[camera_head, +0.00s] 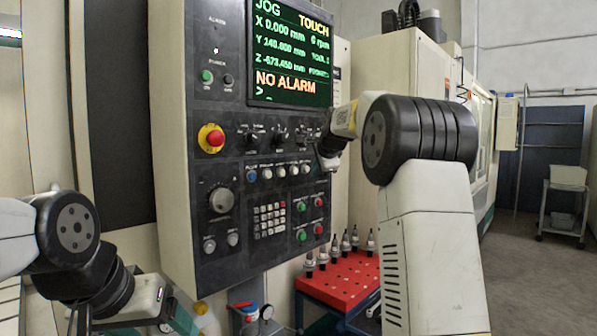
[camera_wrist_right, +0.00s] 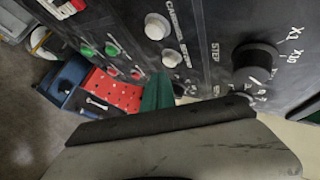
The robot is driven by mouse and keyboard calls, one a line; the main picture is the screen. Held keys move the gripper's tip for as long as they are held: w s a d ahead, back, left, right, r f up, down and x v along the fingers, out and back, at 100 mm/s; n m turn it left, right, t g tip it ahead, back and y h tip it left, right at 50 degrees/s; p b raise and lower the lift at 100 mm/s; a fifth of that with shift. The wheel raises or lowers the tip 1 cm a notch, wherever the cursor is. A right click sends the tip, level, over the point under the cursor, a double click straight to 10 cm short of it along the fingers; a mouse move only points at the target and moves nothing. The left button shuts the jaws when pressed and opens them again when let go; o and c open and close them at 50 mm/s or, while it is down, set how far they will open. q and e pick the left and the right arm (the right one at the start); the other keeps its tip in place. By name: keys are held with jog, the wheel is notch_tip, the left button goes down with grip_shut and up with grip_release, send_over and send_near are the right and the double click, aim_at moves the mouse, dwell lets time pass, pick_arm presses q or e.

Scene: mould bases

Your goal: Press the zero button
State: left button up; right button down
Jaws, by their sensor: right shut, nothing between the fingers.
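The dark control panel (camera_head: 245,140) of the machine fills the middle of the head view. A row of small buttons runs below its screen, with a blue one (camera_head: 252,175) at the left and white ones (camera_head: 281,171) to its right. The labels are too small to read, so I cannot tell which is the zero button. My right gripper (camera_head: 328,160) is shut and empty at the panel's right edge, close to the row's right end; contact cannot be told. The right wrist view shows white buttons (camera_wrist_right: 157,26) and a knob (camera_wrist_right: 255,62). My left gripper (camera_head: 85,318) is partly cut off at lower left.
The screen (camera_head: 290,50) reads NO ALARM. A red emergency button (camera_head: 211,138), a dial (camera_head: 221,200) and a keypad (camera_head: 270,218) are on the panel. A red rack (camera_head: 345,283) with several tool holders stands below right.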

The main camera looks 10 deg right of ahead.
jog(key=shift+w, duration=0.1)
jog(key=shift+w+a, duration=0.25)
dwell(0.3)
jog(key=shift+w+a, duration=0.25)
jog(key=shift+w, duration=0.05)
dwell(0.7)
jog(key=shift+s+d, duration=0.5)
jog(key=shift+s, duration=0.15)
jog(key=shift+s+d, duration=0.8)
jog(key=shift+s, duration=0.2)
jog(key=shift+s+d, duration=0.75)
jog(key=shift+s, duration=0.25)
